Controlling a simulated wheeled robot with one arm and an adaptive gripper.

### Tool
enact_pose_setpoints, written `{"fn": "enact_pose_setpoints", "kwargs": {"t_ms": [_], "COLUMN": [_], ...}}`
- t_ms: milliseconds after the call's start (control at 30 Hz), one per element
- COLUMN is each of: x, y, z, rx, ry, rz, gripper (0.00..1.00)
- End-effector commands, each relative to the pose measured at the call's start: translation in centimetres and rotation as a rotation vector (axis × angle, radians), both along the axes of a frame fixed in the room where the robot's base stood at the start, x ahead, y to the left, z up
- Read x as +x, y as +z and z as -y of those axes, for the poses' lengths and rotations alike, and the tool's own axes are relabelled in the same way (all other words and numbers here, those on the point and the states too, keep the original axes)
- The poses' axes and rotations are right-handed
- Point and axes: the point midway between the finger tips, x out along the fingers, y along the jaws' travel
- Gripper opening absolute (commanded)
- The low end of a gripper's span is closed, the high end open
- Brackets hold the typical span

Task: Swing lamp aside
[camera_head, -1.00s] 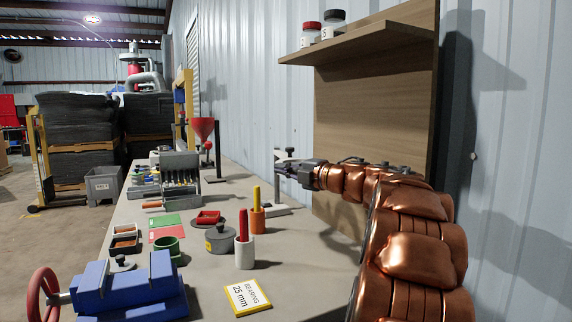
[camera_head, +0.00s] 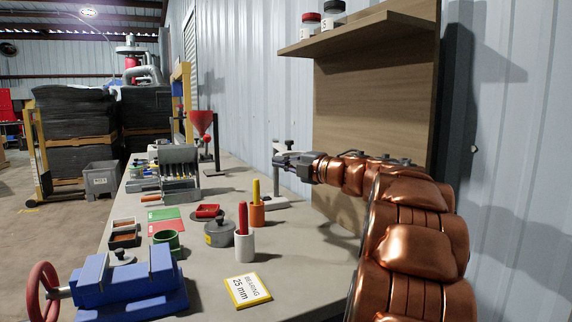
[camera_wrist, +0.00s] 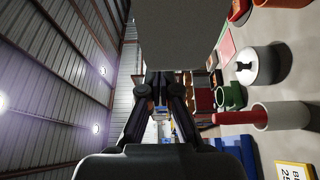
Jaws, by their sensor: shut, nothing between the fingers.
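My gripper (camera_head: 276,160) is shut and empty, held out over the bench in the head view. Its fingers converge in the wrist view (camera_wrist: 165,78). A small stand with a dark-knobbed post (camera_head: 289,146) and a flat grey base (camera_head: 272,203) is behind the gripper; it may be the lamp, but the gripper hides much of it. In the wrist view a grey flat panel (camera_wrist: 180,30) lies right at the fingertips; I cannot tell whether it is the lamp's head or whether the fingers touch it.
The bench (camera_head: 205,280) holds a blue vise (camera_head: 125,280), a white holder (camera_head: 237,245), an orange holder (camera_head: 257,216), a grey lidded pot (camera_head: 219,234) and a slotted rack (camera_head: 179,175). A wooden panel with a shelf (camera_head: 355,32) stands right of the gripper.

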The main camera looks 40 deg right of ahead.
Motion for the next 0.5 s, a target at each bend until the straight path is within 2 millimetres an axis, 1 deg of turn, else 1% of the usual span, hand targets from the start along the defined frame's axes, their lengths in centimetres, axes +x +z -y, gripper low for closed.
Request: {"fn": "enact_pose_setpoints", "kwargs": {"t_ms": [33,167,233,500], "x": [0.3,0.8,-0.5,-4.9], "y": [-0.1,-0.2,0.1,0.1], "z": [-1.1,-3.2,-2.7,-2.2], "rx": [-0.002,-0.004,-0.002,-0.003], "ry": [0.007,0.017,0.013,0.011], "rz": [-0.001,-0.004,-0.003,-0.002], "gripper": [0.0,0.0,0.0,0.0]}}
